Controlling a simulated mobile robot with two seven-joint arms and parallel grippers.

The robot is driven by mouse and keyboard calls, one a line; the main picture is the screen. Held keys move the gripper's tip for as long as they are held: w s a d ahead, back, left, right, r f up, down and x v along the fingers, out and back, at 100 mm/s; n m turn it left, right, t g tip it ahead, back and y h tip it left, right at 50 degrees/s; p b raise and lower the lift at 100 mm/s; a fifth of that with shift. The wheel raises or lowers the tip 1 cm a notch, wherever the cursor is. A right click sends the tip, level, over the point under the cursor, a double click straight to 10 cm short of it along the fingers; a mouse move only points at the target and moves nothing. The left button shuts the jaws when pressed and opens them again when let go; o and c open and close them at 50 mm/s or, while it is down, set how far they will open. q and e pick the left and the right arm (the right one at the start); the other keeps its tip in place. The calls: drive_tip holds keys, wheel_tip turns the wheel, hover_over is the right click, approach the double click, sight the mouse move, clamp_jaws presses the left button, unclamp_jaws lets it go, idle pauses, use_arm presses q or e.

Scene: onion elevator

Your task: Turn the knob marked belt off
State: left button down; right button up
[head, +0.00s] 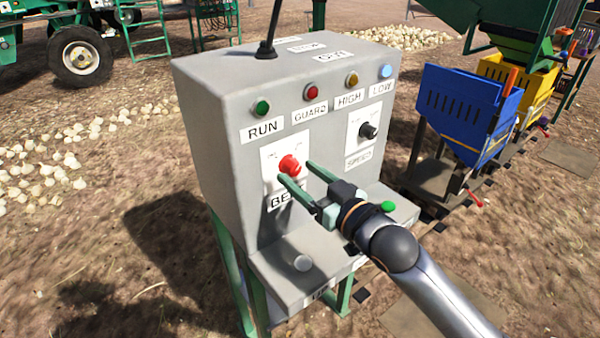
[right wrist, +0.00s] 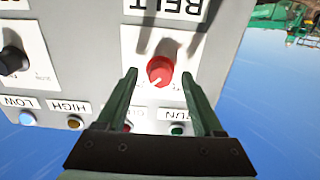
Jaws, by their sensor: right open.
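The belt knob (head: 289,165) is red and sits on a white plate on the front of a grey control box (head: 222,165). In the head view its label is partly hidden by my gripper. In the right wrist view the red knob (right wrist: 160,70) shows between the fingers, with a pale pointer mark on it and the word BELT upside down above. My right gripper (head: 302,171) is open, its green fingers on either side of the knob; I cannot tell whether they touch it. My left gripper is not in view.
A black knob (head: 368,131) sits right of the belt knob. RUN, GUARD, HIGH and LOW lamps line the top. Blue (head: 458,112) and yellow (head: 506,80) bins stand to the right.

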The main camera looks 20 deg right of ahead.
drive_tip(key=shift+w+a, duration=0.2)
drive_tip(key=shift+w, duration=0.15)
clamp_jaws()
idle(0.4)
